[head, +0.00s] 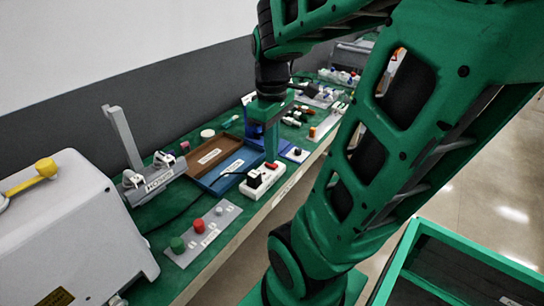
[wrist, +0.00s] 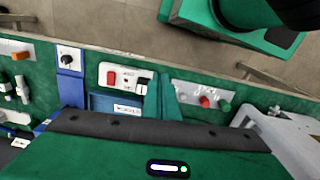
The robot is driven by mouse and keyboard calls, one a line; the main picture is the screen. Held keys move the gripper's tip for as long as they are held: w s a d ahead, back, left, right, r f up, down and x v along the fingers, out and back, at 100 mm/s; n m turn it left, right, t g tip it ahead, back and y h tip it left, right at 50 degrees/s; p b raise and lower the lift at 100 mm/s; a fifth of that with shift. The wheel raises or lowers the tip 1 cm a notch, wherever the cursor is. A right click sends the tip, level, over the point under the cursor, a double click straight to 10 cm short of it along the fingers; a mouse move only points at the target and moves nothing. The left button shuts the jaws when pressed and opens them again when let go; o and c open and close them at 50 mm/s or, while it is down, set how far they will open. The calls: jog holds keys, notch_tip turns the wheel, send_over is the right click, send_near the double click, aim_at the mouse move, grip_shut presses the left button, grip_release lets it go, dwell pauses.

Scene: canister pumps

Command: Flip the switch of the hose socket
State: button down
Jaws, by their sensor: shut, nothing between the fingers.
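A white socket strip (head: 264,181) lies near the front edge of the green bench. It carries a red rocker switch (head: 271,166) and a black plug (head: 254,179). In the wrist view the strip (wrist: 124,70) shows the red switch (wrist: 111,78) at its left and the plug (wrist: 142,83) at its right. My gripper (head: 271,158) is shut and empty, pointing down with its tip close to the switch end of the strip in the head view. In the wrist view the green fingers (wrist: 163,92) appear right of the plug. Whether they touch anything cannot be told.
A blue tray (head: 232,160) and a brown tray (head: 202,140) lie behind the strip. A plate with red and green knobs (head: 203,235) is nearer. A blue plate with a black dial (wrist: 69,60) is beside the strip. A grey machine (head: 75,235) stands at left.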

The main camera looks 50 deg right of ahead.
jog(key=w+d+n, duration=0.9)
jog(key=d+n, duration=0.3)
jog(key=n, duration=0.5)
jog(key=shift+r, duration=0.3)
notch_tip(320, 180, down, 14)
